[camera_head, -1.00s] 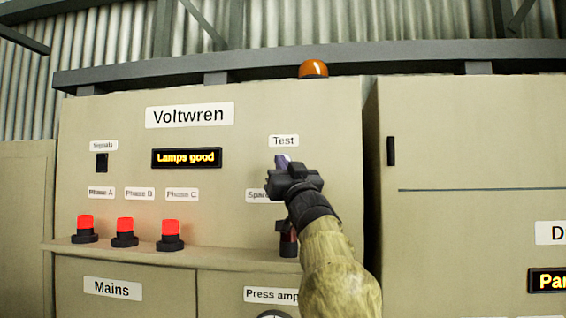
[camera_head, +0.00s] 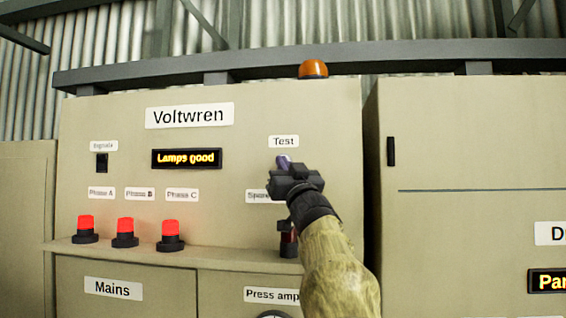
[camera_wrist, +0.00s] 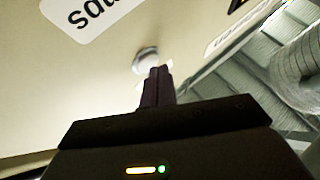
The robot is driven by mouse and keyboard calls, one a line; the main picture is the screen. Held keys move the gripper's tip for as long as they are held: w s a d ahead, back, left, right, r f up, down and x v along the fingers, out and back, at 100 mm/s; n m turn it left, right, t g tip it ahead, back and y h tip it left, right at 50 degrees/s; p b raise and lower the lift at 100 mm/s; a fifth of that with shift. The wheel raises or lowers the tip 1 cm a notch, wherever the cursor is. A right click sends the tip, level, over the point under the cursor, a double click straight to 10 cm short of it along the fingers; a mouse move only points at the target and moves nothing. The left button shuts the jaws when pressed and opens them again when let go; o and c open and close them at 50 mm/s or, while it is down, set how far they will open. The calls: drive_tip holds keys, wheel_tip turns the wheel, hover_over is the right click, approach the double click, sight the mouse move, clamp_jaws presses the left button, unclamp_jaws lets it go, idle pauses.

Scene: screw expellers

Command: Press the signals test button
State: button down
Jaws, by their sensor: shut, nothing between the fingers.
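The test button (camera_wrist: 147,58) is a small pale round knob with a grey rim on the beige panel, seen in the wrist view. In the wrist view my gripper's fingertips (camera_wrist: 159,70) overlap the lower right edge of the button. I cannot tell whether they touch it. The display (camera_head: 187,158) reads "Lamps good".
Three red lamps (camera_head: 125,228) glow on the ledge at the left, under phase labels. A black switch (camera_head: 102,163) sits under the "Signals" label. A dark and red device (camera_head: 288,241) stands beside my arm. An orange beacon (camera_head: 313,69) tops the cabinet.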

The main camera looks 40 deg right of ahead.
drive_tip(key=shift+w+d, duration=0.25)
drive_tip(key=shift+d, duration=0.05)
idle(0.6)
idle(0.4)
drive_tip(key=shift+s+a, duration=0.5)
drive_tip(key=shift+a, duration=0.2)
drive_tip(key=shift+f+b, duration=0.1)
drive_tip(key=shift+b, duration=0.2)
drive_tip(key=s+a+b, duration=0.1)
drive_tip(key=s+a, duration=0.2)
drive_tip(key=shift+s+a+b, duration=0.15)
drive_tip(key=shift+a+b, duration=0.15)
drive_tip(key=shift+a, duration=0.1)
drive_tip(key=shift+d, duration=0.1)
idle(0.5)
